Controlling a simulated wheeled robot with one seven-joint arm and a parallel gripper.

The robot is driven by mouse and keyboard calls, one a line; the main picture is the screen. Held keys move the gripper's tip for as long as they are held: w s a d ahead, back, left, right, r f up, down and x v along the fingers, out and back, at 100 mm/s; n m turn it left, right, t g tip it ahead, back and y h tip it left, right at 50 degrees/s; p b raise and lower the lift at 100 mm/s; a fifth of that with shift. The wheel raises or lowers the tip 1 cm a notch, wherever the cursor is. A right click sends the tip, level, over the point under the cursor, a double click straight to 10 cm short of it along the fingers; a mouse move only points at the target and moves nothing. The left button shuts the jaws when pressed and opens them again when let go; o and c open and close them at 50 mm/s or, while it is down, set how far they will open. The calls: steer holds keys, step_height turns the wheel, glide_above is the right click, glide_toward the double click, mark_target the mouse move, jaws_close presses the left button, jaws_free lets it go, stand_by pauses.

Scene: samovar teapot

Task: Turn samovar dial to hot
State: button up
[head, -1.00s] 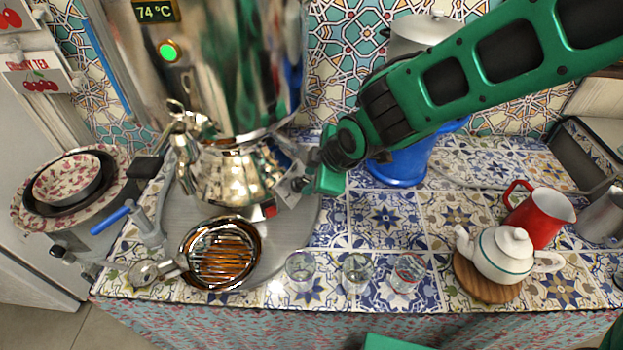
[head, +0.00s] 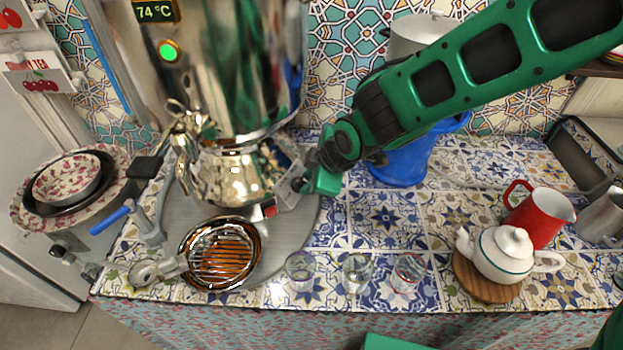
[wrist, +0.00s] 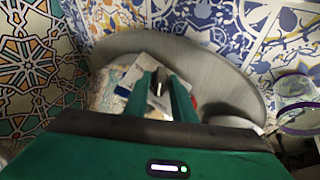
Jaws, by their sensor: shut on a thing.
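The tall shiny samovar (head: 250,60) stands at the upper left in the head view, with a 74 °C display (head: 156,11) and a lit green lamp (head: 168,50). A pale dial plate (head: 284,193) with a red patch (head: 270,210) is low on its right side. My gripper (head: 301,184) is at this plate. In the wrist view the plate (wrist: 120,72) has blue at its left and red at its right. There, my gripper (wrist: 160,90) is shut on the small dark dial knob (wrist: 158,84) between its fingers. The knob's pointing direction is unclear.
Several glasses (head: 357,272) line the front edge. A white teapot (head: 503,254) and red jug (head: 541,216) stand right. A blue pot (head: 402,165) is behind my arm.

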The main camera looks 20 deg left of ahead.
steer(key=m+g, duration=0.1)
steer(key=m, duration=0.1)
steer(key=w+m+g, duration=0.1)
steer(key=m, duration=0.2)
steer(key=shift+r+g, duration=0.15)
steer(key=shift+g, duration=0.15)
steer(key=shift+w+d+m+g+y, duration=0.1)
steer(key=shift+m+g+y, duration=0.35)
steer(key=shift+m, duration=0.6)
steer(key=shift+w+m+g+y, duration=0.1)
steer(key=shift+m+g+y, duration=0.15)
steer(key=shift+m+g, duration=0.6)
steer(key=shift+m, duration=0.3)
steer(key=o, duration=0.7)
steer(key=shift+o, duration=0.2)
steer(key=shift+s, duration=0.1)
steer(key=v, duration=1)
steer(key=shift+d+r, duration=0.2)
steer(key=shift+r, duration=0.05)
